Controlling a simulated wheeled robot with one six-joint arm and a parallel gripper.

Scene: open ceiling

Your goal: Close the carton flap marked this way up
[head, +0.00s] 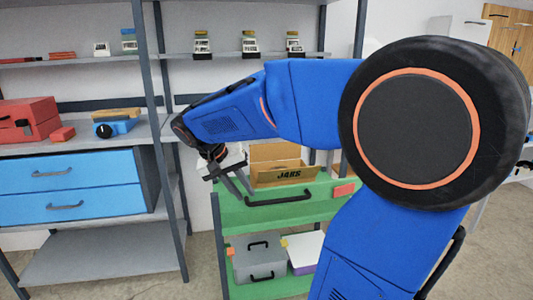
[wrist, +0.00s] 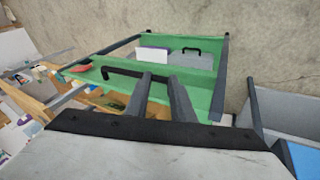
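An open cardboard carton (head: 284,178) with "JABS" on its front stands on the green cart's top. A tan flap (head: 275,151) stands up at its back. I cannot read a "this way up" mark on any flap. My gripper (head: 240,188) is just left of the carton, pointing down near the cart's front left corner. In the wrist view, its two fingers (wrist: 162,78) show a gap between them with nothing held. Tan cardboard (wrist: 208,106) shows beside and behind the fingers there, partly hidden. I cannot tell whether the gripper touches the carton.
The green cart (head: 250,215) has a black front handle (head: 280,197) and a red block (head: 343,190) at its right. A grey case (head: 259,261) and a white box (head: 306,252) sit on its lower shelf. A shelf rack with blue drawers (head: 75,172) stands left.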

